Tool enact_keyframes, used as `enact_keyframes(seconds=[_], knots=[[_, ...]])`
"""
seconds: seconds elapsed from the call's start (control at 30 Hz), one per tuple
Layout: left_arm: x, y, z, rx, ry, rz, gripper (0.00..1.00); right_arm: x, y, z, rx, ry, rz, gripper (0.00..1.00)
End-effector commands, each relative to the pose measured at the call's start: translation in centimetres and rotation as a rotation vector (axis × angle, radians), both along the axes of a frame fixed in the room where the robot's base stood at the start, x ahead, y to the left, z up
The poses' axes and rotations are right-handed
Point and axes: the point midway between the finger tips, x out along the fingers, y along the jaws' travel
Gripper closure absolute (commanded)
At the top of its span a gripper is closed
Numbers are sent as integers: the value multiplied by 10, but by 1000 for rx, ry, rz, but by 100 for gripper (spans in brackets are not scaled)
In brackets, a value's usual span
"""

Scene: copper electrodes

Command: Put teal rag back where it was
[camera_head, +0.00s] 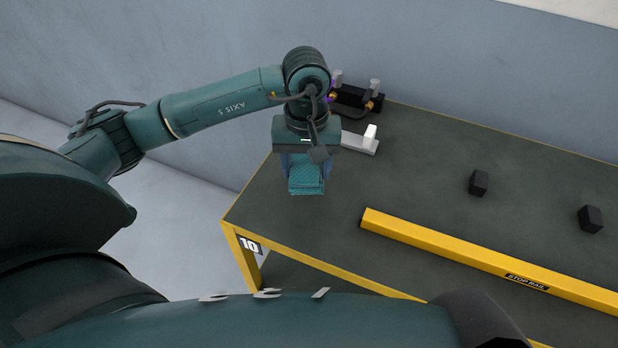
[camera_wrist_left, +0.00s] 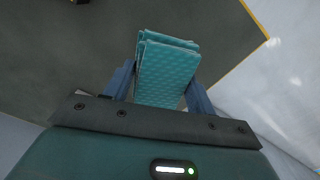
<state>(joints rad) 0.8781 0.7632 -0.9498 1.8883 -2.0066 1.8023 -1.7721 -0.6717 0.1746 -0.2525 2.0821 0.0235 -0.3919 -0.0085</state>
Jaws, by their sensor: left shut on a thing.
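The teal rag (camera_head: 306,176) is a folded, dimpled cloth. It is held between the fingers of my left gripper (camera_head: 305,168), over the left end of the dark table (camera_head: 420,170). In the left wrist view the rag (camera_wrist_left: 166,72) sticks out beyond the two blue-grey fingers of my left gripper (camera_wrist_left: 160,85), one on each side of it. I cannot tell whether the rag's lower end touches the table. My right gripper is not in view.
A yellow stop rail (camera_head: 470,254) runs along the table's front. Two black blocks (camera_head: 479,182) (camera_head: 590,219) stand on the right. A white-grey bracket (camera_head: 361,141) and a black fixture with metal posts (camera_head: 357,97) are at the back left, close to my left gripper.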

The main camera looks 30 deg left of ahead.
Motion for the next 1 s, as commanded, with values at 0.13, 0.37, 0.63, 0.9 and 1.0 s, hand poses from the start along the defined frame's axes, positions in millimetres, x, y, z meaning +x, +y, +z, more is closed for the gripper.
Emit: enact_keyframes(seconds=[0.13, 0.37, 0.63, 0.9, 1.0], knots=[[0, 0, -13, 0, 0, 0, 62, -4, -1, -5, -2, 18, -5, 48], [-1, -1, -40, -1, 3, 0, 62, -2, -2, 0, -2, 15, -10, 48], [0, -1, -50, -1, -3, -2, 62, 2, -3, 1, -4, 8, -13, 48], [0, 0, -53, 0, -1, -1, 36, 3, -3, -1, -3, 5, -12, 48], [0, 0, -53, 0, -1, -1, 28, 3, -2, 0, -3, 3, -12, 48]])
